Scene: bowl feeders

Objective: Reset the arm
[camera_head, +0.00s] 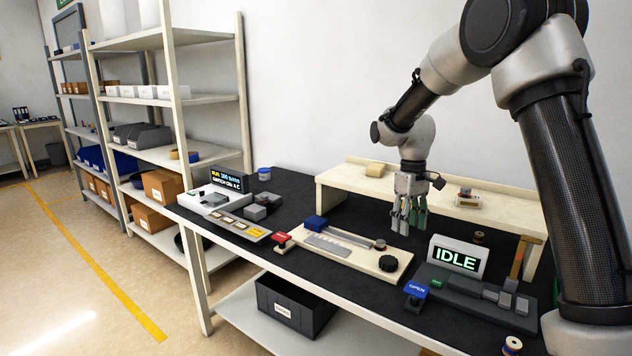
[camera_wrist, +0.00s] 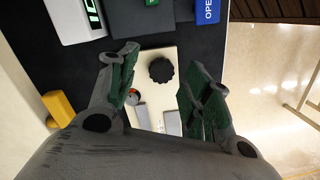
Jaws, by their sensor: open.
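My gripper (camera_head: 408,218) hangs fingers-down above the black workbench (camera_head: 290,205), over the back of a cream board (camera_head: 345,247). Its green-padded fingers are apart. In the wrist view my gripper (camera_wrist: 155,95) is open, with nothing between the fingertips. Below it in that view lie the cream board (camera_wrist: 165,58) and its black knob (camera_wrist: 162,70). My arm reaches in from the right in the head view.
A cream raised shelf (camera_head: 480,205) stands behind the gripper. A grey device with an IDLE screen (camera_head: 456,258) and a blue OPEN button (camera_head: 416,291) is at the right. A display (camera_head: 227,179) stands at the left. Storage racks (camera_head: 160,95) stand beyond the bench.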

